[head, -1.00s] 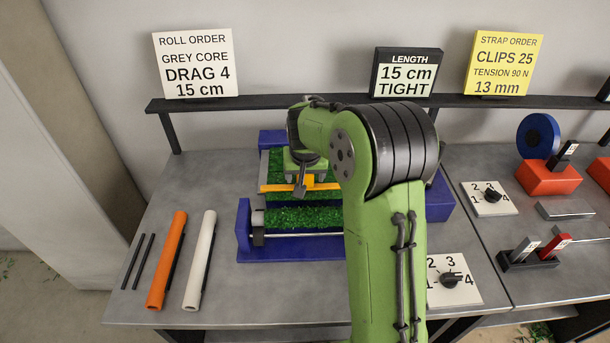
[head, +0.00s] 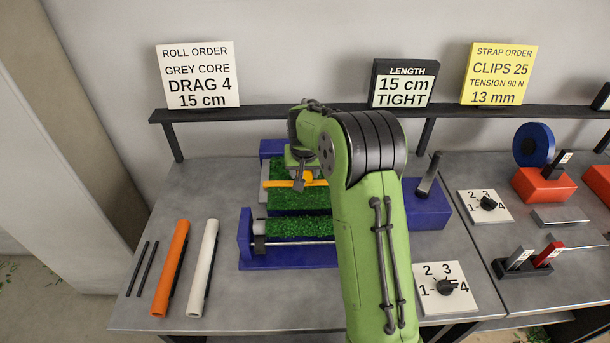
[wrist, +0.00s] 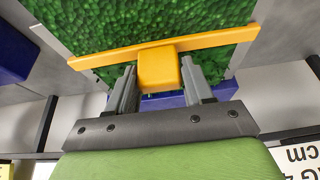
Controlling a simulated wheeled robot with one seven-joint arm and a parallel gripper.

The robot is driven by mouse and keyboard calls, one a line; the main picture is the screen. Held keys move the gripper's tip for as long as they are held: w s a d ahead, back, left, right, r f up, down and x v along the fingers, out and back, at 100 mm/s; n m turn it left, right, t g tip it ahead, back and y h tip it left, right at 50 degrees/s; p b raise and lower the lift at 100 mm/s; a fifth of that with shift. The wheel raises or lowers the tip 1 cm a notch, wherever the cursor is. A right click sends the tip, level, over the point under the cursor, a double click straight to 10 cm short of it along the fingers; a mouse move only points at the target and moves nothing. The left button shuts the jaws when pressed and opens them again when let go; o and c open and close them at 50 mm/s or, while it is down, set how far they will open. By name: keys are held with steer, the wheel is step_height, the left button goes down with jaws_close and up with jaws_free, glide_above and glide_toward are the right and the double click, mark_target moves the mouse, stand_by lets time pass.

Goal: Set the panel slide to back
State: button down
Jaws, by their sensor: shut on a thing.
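The panel slide is a yellow-orange bar (head: 280,184) lying across a green turf-like panel (head: 300,201) in a blue frame (head: 244,238). The bar sits toward the rear of the panel, with a wide strip of green in front of it. In the wrist view, a yellow block handle (wrist: 158,70) projects from the middle of the bar (wrist: 215,39). My gripper (wrist: 160,82) is shut on this handle, with one grey finger on each side. In the head view, my arm hides the right part of the bar and panel.
An orange tube (head: 171,268), a white tube (head: 201,268) and two thin black rods lie at the left. A blue block with a lever (head: 428,178) stands to the right of my arm. A dial plate (head: 445,288) lies front right. A shelf with signs (head: 300,112) runs behind.

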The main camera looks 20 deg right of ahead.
steer(key=shift+w+d+r+p, duration=0.1)
steer(key=shift+w+d+p, duration=0.15)
steer(key=shift+w, duration=0.35)
steer(key=shift+w+d+r+p, duration=0.1)
steer(key=shift+w+d, duration=0.1)
steer(key=shift+w, duration=0.35)
steer(key=c, duration=0.8)
jaws_free()
steer(key=shift+o, duration=1.4)
steer(key=shift+w+f, duration=0.1)
steer(key=p+v, duration=0.2)
steer(key=v, duration=1.3)
steer(key=shift+s+r, duration=0.3)
steer(key=shift+s, duration=0.05)
